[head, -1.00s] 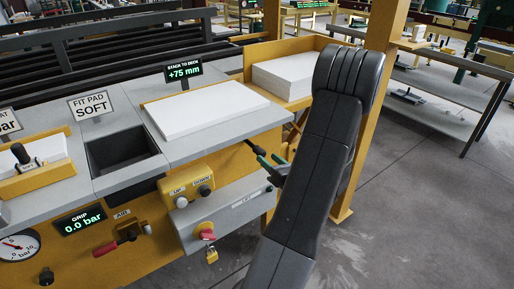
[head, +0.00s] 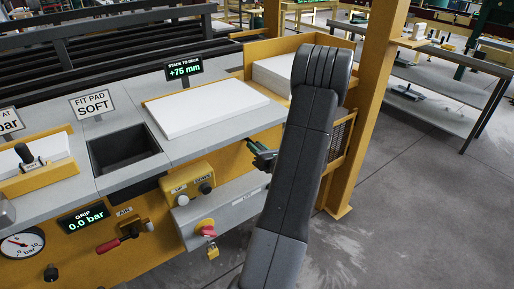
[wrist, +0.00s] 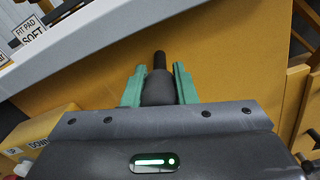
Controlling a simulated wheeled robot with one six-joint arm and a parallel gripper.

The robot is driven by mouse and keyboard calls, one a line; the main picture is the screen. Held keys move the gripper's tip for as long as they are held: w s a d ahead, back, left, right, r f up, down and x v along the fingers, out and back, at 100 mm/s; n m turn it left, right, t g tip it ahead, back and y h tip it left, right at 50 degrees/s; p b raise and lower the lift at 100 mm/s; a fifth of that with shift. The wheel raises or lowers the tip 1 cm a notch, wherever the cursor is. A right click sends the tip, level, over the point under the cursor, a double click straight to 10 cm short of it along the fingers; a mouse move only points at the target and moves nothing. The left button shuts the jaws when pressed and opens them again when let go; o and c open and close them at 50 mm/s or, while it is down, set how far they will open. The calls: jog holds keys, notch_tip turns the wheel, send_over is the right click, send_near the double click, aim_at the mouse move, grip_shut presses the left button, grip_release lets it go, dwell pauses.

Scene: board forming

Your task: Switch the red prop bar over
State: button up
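I cannot make out a red bar at my gripper. A dark handle (wrist: 158,88) with a thinner black end (wrist: 159,60) lies between the green fingers of my gripper (wrist: 160,75) in the wrist view. The fingers flank it closely and look open; contact is unclear. In the head view my gripper (head: 262,156) is at the yellow panel's right end, just below the deck, and hides the handle there. Red parts in view are a lever (head: 107,246) beside the AIR label and a red knob (head: 208,231) above a padlock (head: 212,252), both left of my gripper.
A yellow UP/DOWN button box (head: 189,190) sits left of my gripper, above the grey LIFT panel (head: 240,205). White boards (head: 205,105) lie on the deck, under a sign reading +75 mm. A yellow post (head: 375,110) stands right of my arm. Open floor lies further right.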

grip_shut()
jog(key=w+d+b, duration=0.1)
jog(key=w+d, duration=0.4)
jog(key=d, duration=0.1)
jog(key=shift+d, duration=0.35)
jog(key=shift+r, duration=0.1)
jog(key=o, duration=0.5)
grip_release()
jog(key=o, duration=0.3)
jog(key=shift+d, duration=0.2)
jog(key=shift+a, duration=0.1)
